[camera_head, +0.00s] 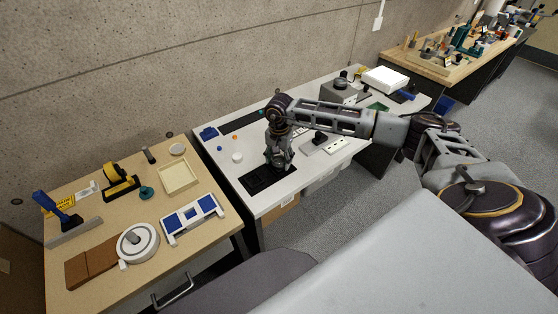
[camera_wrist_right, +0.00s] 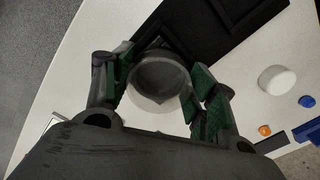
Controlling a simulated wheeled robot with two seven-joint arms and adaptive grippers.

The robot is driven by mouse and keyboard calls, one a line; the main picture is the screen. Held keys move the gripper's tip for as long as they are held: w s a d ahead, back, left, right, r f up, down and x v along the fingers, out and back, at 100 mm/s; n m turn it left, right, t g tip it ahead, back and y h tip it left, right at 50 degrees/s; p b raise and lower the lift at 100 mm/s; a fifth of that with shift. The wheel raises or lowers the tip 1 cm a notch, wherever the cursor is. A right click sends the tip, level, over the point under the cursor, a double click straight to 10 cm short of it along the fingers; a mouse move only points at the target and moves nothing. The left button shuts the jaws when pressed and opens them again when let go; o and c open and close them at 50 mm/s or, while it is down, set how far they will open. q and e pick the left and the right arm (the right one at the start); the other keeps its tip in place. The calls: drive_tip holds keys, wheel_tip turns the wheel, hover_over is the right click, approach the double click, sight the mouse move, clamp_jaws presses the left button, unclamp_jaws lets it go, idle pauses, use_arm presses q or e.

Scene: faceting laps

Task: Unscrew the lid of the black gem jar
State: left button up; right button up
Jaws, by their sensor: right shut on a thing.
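My right gripper (camera_head: 279,163) points down over the white table beside a black tray. In the right wrist view its green-padded fingers (camera_wrist_right: 160,88) are shut on a round, dark grey piece, which I take for the lid of the black gem jar (camera_wrist_right: 160,72). A paler rounded surface shows just below this piece; I cannot tell whether it is the jar's body. In the head view the gripper hides the jar. I cannot tell whether the lid is loose or still seated. My left gripper is not in view.
The black tray (camera_head: 253,182) lies close by. A white round piece (camera_wrist_right: 277,80), a blue piece (camera_wrist_right: 307,102) and an orange piece (camera_wrist_right: 264,130) lie near the gripper. A wooden table (camera_head: 104,225) with tools stands left. A grey machine (camera_head: 338,92) stands farther back.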

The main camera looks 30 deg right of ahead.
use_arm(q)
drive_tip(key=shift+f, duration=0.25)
use_arm(e)
drive_tip(key=shift+f, duration=0.1)
drive_tip(key=shift+n, duration=0.3)
drive_tip(key=shift+s+n+b, duration=0.1)
drive_tip(key=shift+n+b, duration=0.7)
drive_tip(key=shift+n, duration=0.4)
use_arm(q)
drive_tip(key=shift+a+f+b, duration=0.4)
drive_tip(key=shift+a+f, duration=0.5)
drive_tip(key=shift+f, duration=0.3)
use_arm(e)
drive_tip(key=shift+n, duration=1)
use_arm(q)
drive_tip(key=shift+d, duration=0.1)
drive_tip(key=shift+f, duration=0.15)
use_arm(e)
drive_tip(key=shift+n, duration=0.3)
